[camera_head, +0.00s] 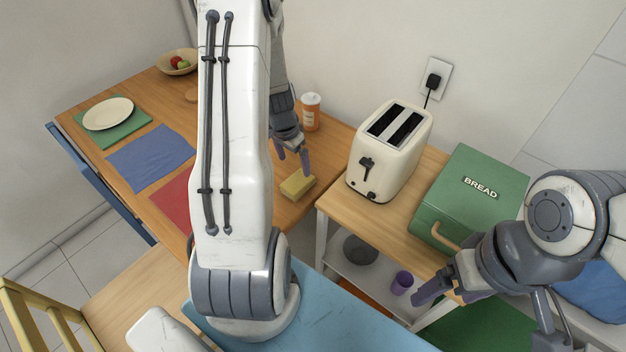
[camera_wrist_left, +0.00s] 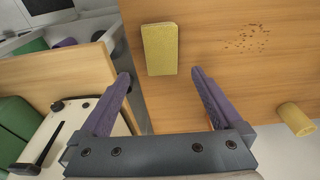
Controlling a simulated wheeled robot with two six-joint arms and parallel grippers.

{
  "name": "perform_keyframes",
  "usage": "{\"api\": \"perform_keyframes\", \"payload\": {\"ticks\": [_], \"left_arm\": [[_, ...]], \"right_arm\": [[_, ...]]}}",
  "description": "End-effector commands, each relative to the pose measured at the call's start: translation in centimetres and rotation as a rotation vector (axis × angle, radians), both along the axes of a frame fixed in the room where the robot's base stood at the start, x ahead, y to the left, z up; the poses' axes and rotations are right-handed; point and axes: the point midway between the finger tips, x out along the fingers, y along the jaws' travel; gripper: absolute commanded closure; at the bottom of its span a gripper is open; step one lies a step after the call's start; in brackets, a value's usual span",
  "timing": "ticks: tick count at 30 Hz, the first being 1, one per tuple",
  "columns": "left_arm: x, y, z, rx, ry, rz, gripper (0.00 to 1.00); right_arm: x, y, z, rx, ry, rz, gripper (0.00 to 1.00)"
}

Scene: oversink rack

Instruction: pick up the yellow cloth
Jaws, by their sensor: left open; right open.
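A flat yellow block (camera_head: 297,186), which looks like a folded cloth or a sponge, lies on the wooden table near its right edge. It also shows in the left wrist view (camera_wrist_left: 160,49), ahead of the fingertips and between their lines. My left gripper (camera_head: 292,160) is open and empty, above and just behind the block in the head view. In the left wrist view its two purple fingers (camera_wrist_left: 161,77) are spread and apart from the block. My right gripper (camera_head: 447,290) is open and empty at the lower right, in front of the green bread box.
A cream toaster (camera_head: 390,150) and green bread box (camera_head: 470,200) stand on a side table to the right. An orange jar (camera_head: 311,112) stands behind the block. Red (camera_head: 175,205) and blue (camera_head: 150,157) mats lie left. Crumbs (camera_wrist_left: 245,40) dot the table.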

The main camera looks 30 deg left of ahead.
Motion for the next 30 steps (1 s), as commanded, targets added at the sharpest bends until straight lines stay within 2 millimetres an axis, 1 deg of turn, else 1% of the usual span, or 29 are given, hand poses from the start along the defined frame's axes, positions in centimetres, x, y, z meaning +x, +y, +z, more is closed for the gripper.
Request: {"api": "perform_keyframes", "payload": {"ticks": [1,3,6,11,16,18,22,29,30], "left_arm": [[0.0,-0.1,-1.0,-0.002,0.005,0.000,0.00],[0.2,-0.2,-2.2,-0.001,0.004,-0.001,0.00],[0.5,-0.3,-3.3,0.000,0.003,-0.002,0.00],[0.6,-0.3,-4.3,0.001,0.002,-0.002,0.00],[0.9,-0.1,-6.9,0.000,0.005,0.001,0.00],[1.0,-0.1,-8.0,0.001,0.004,0.000,0.00],[1.2,-0.1,-8.8,0.002,0.003,-0.001,0.00],[1.3,0.0,-8.8,0.003,0.002,-0.001,0.00],[1.3,0.0,-8.8,0.003,0.002,-0.001,0.15]], "right_arm": [[0.0,0.0,-0.1,0.000,0.000,0.000,0.15],[0.0,0.0,-0.2,0.000,0.000,0.000,0.15],[0.0,0.0,-0.3,0.000,0.000,0.000,0.15],[0.0,0.0,-0.3,0.000,0.000,0.000,0.15],[0.0,0.0,-0.4,0.000,0.000,0.000,0.15],[0.0,0.0,-0.8,0.000,0.000,0.000,0.15],[0.0,0.0,-0.9,0.000,0.000,0.000,0.15],[0.0,0.0,-0.9,0.000,0.000,0.000,0.15],[0.0,0.0,-0.9,0.000,0.000,0.000,0.15]]}}
